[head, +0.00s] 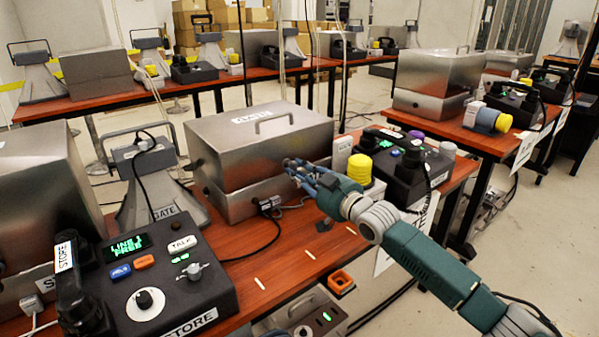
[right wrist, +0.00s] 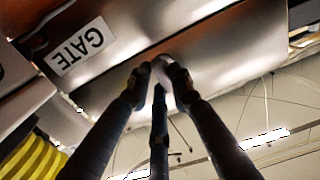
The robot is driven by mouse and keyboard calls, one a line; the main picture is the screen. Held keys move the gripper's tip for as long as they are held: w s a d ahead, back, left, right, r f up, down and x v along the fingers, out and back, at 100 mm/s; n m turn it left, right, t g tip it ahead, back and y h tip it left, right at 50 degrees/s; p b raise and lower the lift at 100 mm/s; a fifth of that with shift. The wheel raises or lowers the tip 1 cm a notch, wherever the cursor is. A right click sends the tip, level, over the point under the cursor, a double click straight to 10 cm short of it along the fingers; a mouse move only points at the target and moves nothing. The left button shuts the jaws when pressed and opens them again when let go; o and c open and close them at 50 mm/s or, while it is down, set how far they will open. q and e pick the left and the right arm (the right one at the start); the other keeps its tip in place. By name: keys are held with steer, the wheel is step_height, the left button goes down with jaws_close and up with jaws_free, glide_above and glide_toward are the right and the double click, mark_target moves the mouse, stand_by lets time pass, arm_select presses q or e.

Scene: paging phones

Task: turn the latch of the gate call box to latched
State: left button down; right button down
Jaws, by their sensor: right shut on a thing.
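The gate call box (head: 235,160) is a brushed metal box with a handle on top, standing on the red-brown table in the middle of the head view. Its lid is down. In the right wrist view the box (right wrist: 215,40) shows from below, with an upside-down GATE label (right wrist: 80,46). My right gripper (head: 295,167) is at the front face near the lid seam, its fingers closed together on the latch. In the right wrist view the fingertips (right wrist: 160,76) meet around a small pale part. The latch is mostly hidden by the fingers, so its angle cannot be told.
A STORE phone console (head: 150,275) stands front left, and a grey horn speaker (head: 150,190) is left of the box. Right of my gripper are a yellow-capped part (head: 359,168) and another phone console (head: 405,175). A cable hangs from the box's front (head: 270,235).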

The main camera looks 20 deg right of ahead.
steer(key=c, duration=1.5)
jaws_free()
steer(key=shift+c, duration=0.2)
steer(key=v, duration=1.2)
